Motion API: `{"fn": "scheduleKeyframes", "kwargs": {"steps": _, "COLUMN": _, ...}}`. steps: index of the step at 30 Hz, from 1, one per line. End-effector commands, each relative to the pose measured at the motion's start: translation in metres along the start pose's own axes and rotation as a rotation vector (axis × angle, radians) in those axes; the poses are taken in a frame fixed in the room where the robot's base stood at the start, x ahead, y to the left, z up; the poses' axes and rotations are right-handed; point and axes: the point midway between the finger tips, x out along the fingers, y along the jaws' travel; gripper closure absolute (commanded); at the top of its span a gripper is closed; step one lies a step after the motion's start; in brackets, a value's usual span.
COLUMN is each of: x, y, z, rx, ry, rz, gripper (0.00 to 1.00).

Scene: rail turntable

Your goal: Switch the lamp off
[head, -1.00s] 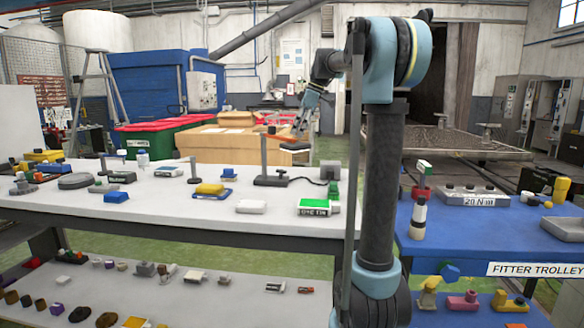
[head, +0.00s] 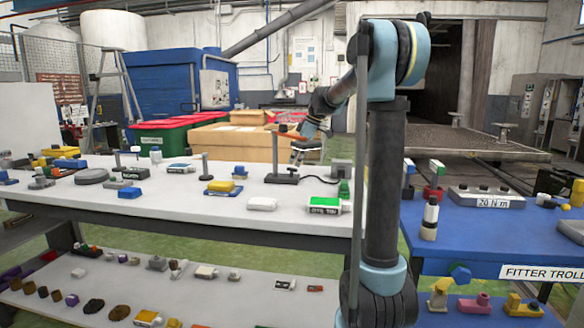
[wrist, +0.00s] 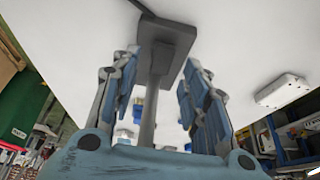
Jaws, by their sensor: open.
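The lamp is a dark stand on the white bench, with a flat base (head: 282,178), a thin upright post and a dark and orange top. A dark cable runs from its base to the right. No switch can be made out.
The white bench (head: 150,203) holds several small things, among them a green-and-white box (head: 325,205), a white block (head: 262,204) and a yellow-and-blue piece (head: 222,187). A grey block (head: 341,168) stands right of the lamp. A blue trolley (head: 465,232) is at the right.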

Motion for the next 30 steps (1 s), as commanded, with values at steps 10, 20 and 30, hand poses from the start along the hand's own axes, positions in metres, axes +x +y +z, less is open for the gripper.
{"fn": "scheduleKeyframes", "kwargs": {"steps": 10, "x": 0.031, "y": 0.0, "z": 0.0, "rx": 0.001, "ry": 0.0, "rz": 0.0, "gripper": 0.58}}
{"fn": "scheduleKeyframes", "kwargs": {"steps": 20, "x": 0.033, "y": 0.0, "z": 0.0, "rx": 0.0, "ry": 0.0, "rz": 0.0, "gripper": 0.65}}
{"fn": "scheduleKeyframes", "kwargs": {"steps": 30, "x": 0.033, "y": 0.001, "z": -0.001, "rx": 0.0, "ry": -0.004, "rz": 0.001, "gripper": 1.0}}
